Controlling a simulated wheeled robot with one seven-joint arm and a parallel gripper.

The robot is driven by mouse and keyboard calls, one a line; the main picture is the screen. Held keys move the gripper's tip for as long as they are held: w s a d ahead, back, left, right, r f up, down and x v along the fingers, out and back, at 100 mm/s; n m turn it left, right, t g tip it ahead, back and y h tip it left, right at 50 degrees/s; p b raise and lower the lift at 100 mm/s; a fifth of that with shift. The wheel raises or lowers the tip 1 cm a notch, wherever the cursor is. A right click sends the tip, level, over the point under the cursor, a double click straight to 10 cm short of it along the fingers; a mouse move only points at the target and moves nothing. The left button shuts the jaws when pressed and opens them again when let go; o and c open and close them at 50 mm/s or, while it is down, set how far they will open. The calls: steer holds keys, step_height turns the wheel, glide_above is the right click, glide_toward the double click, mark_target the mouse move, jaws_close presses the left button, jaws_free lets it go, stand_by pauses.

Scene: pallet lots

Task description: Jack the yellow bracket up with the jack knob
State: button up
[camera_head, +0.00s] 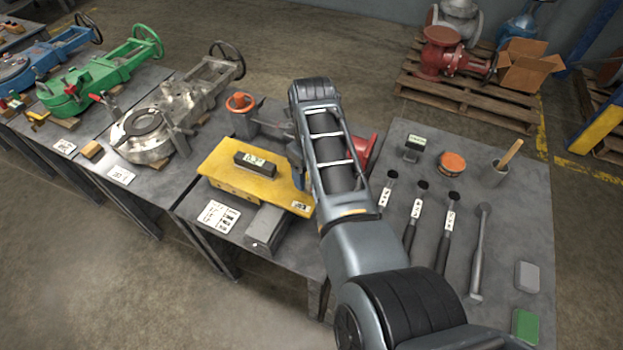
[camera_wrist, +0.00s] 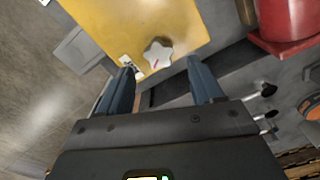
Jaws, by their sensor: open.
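The yellow bracket (camera_head: 232,172) lies flat on the middle bench, with a dark labelled block (camera_head: 256,163) on top of it. It also shows in the wrist view (camera_wrist: 130,25). The jack knob, a pale star-shaped knob (camera_wrist: 158,54), sits by the bracket's edge in the wrist view, with a small red mark on it. My gripper (camera_wrist: 160,80) is open, its two dark fingers on either side of the line to the knob. The knob appears beyond the fingertips, and I see no contact. In the head view my arm hides the gripper and the knob.
A grey block (camera_head: 267,229) and a printed card (camera_head: 219,216) lie at the bracket's front. A red part (camera_head: 367,150) stands behind my arm; an orange handwheel (camera_head: 240,102) is at the back. The right bench (camera_head: 505,235) holds several long-handled tools and a cup (camera_head: 494,174).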

steer(key=shift+r, duration=1.6)
steer(key=shift+w+d+r+n+b, duration=0.1)
steer(key=shift+w+r+n+b, duration=0.05)
steer(key=shift+w+n+b, duration=0.3)
steer(key=w+d+r+n+t+y+b, duration=0.1)
steer(key=w+r+n+y+b, duration=0.15)
steer(key=n+b, duration=0.7)
steer(key=w+r+n+t+y+b, duration=0.1)
steer(key=w+r+n+t+b, duration=0.15)
steer(key=n, duration=1.45)
steer(key=s+d+f+n+g+b, duration=0.25)
steer(key=s+f+n+b, duration=0.3)
steer(key=n, duration=1.05)
steer(key=shift+g+y, duration=0.3)
steer(key=shift+y, duration=0.15)
steer(key=shift+s+x, duration=0.15)
steer(key=shift+x, duration=1.75)
steer(key=shift+s+x, duration=0.15)
steer(key=shift+x, duration=1.75)
steer(key=shift+c, duration=0.4)
